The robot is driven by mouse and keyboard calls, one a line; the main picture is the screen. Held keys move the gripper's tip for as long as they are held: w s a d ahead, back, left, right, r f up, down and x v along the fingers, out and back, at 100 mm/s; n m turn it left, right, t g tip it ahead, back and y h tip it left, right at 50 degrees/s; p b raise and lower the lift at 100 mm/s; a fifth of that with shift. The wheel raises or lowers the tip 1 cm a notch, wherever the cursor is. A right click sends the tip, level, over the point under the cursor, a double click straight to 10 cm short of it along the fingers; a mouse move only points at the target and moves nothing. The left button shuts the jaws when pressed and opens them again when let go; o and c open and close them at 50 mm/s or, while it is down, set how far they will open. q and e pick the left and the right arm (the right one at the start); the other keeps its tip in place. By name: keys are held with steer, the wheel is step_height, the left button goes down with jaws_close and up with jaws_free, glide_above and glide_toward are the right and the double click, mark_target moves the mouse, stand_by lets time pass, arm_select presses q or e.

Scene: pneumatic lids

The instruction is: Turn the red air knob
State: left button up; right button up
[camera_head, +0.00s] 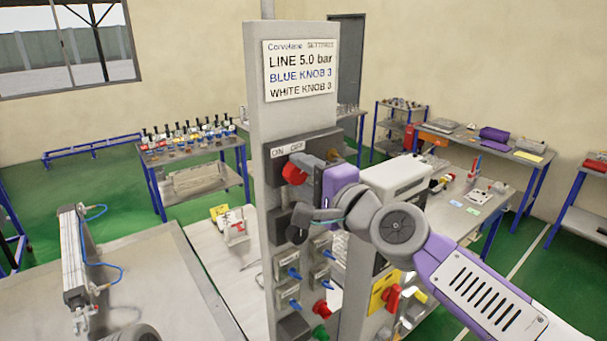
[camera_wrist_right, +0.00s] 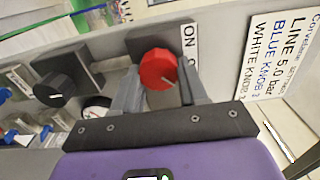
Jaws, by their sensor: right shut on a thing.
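The red air knob (camera_head: 294,173) sits on a grey plate near the top of the upright panel, under an ON / OFF label (camera_head: 287,149). In the right wrist view the red knob (camera_wrist_right: 158,68) is between my right gripper's two fingers (camera_wrist_right: 160,88), which are shut on its sides. In the head view my right gripper (camera_head: 308,168) reaches the knob from the right and hides part of the plate. My left gripper is not in view.
A black knob (camera_wrist_right: 55,90) on a dark block is beside the red one. Blue-handled valves (camera_head: 293,272) and a settings sign (camera_head: 300,70) are on the panel. Another red knob (camera_head: 392,297) on a yellow plate is lower right. A cylinder with blue hose (camera_head: 75,255) stands left.

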steer(key=o, duration=1.1)
steer(key=shift+c, duration=0.2)
steer(key=shift+d, duration=0.1)
steer(key=b+v, duration=0.2)
steer(key=v, duration=0.5)
steer(key=shift+s, duration=0.2)
steer(key=shift+d, duration=0.1)
